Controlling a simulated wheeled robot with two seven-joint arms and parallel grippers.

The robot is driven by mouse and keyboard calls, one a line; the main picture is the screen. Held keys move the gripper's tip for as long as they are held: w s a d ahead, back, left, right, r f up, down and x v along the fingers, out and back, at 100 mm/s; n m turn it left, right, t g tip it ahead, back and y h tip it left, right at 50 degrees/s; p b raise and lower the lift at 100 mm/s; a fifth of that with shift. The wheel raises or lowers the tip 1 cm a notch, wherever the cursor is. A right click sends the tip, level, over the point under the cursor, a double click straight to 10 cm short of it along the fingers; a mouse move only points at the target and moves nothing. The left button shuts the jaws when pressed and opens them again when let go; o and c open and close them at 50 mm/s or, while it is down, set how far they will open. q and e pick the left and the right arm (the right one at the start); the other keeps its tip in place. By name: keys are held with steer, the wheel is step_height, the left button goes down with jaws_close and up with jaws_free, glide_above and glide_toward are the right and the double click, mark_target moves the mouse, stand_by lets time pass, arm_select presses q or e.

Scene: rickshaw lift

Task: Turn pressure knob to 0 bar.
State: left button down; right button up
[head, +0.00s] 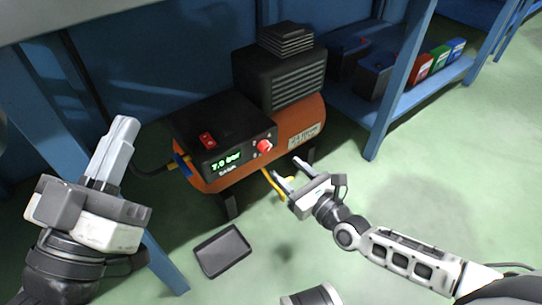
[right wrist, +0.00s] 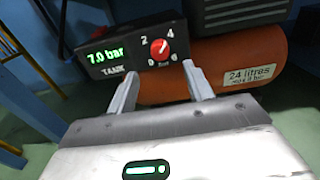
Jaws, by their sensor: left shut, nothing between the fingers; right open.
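The red pressure knob (head: 264,146) sits on the black front panel of the orange compressor (head: 212,184). In the right wrist view the knob (right wrist: 159,48) has marks 0, 2, 4 and 6 around it. The green display (right wrist: 106,56) beside it reads 7.0 bar. My right gripper (head: 290,172) is open and empty, just in front of and below the knob. In the right wrist view its fingers (right wrist: 164,88) point at the panel, apart from the knob. My left gripper (head: 124,124) is shut and empty at the left, away from the compressor.
A red switch (head: 207,140) is on the compressor's top. A yellow hose (head: 273,187) hangs below the panel. A dark tray-like object (head: 223,251) lies on the green floor. A blue shelf (head: 425,92) with batteries and boxes stands at the right. Floor at the right is clear.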

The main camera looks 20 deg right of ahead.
mark_target(268, 151)
steer(key=b+x, duration=0.1)
steer(key=x, duration=0.5)
steer(key=shift+w, duration=0.2)
arm_select(q)
steer(key=shift+s+d+r+m+h+b, duration=0.15)
steer(key=shift+s+r+m+h, duration=0.15)
steer(key=shift+r+m+h, duration=0.75)
steer(key=shift+s+a+r+m+h+b, duration=0.15)
steer(key=shift+s+r+m+h, duration=0.25)
steer(key=shift+m+h, duration=0.65)
arm_select(e)
steer(key=shift+w+a, duration=0.25)
steer(key=shift+w, duration=0.35)
arm_select(q)
steer(key=shift+w+d+r, duration=0.1)
arm_select(e)
steer(key=c, duration=1)
